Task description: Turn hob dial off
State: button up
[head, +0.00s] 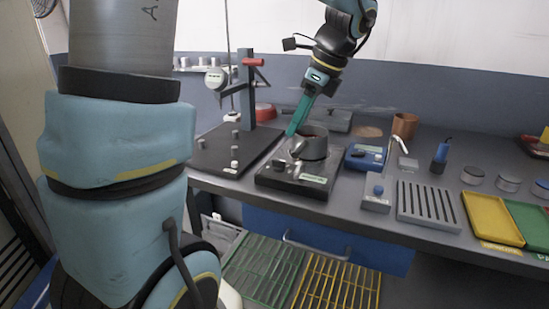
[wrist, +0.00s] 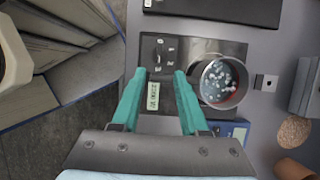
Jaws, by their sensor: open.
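The hob (head: 270,178) is a dark flat unit on the bench, with a grey pan (head: 310,145) on it. In the wrist view, the hob (wrist: 237,48) shows a small dark dial (wrist: 159,50) beside printed marks, and a pale green label (wrist: 153,96). The dial's exact setting is too small to read. The pan (wrist: 221,82) holds dark liquid with pale specks. My gripper (wrist: 160,72) is open and empty, its teal fingers pointing at the dial panel with the dial between and beyond the tips. In the head view, my gripper (head: 291,132) is above the hob's back left, beside the pan.
A stand with a red clamp (head: 253,62) rises behind left. A blue scale-like box (head: 366,157), a slotted grey rack (head: 428,204) and a yellow tray (head: 491,218) lie to the right. A copper cup (head: 404,125) stands behind. Drawer handle (head: 310,248) is below the bench edge.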

aim_at(279, 160)
jog(key=x, duration=1)
jog(key=shift+c, duration=0.3)
grip_shut()
